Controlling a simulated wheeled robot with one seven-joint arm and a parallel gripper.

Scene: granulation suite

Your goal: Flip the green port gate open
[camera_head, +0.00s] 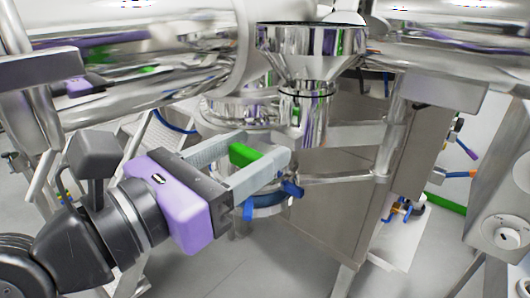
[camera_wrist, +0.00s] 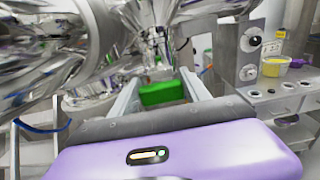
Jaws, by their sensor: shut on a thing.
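The green port gate (camera_head: 243,154) shows in the head view as a bright green piece between the two grey fingers of my gripper (camera_head: 264,147). It also shows in the wrist view (camera_wrist: 162,93), filling most of the gap between the fingers. My gripper is shut on it, with the purple hand at the lower left in the head view. The fingers hide part of the gate and where it is fixed. A blue clamp ring (camera_head: 268,197) sits just below the fingers.
A shiny steel funnel (camera_head: 312,55) stands just behind and above my gripper. Large steel pipes (camera_head: 160,70) cross above. A steel cabinet (camera_head: 345,215) stands close on the right. In the wrist view, a yellow tub (camera_wrist: 275,66) rests on a panel at the right.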

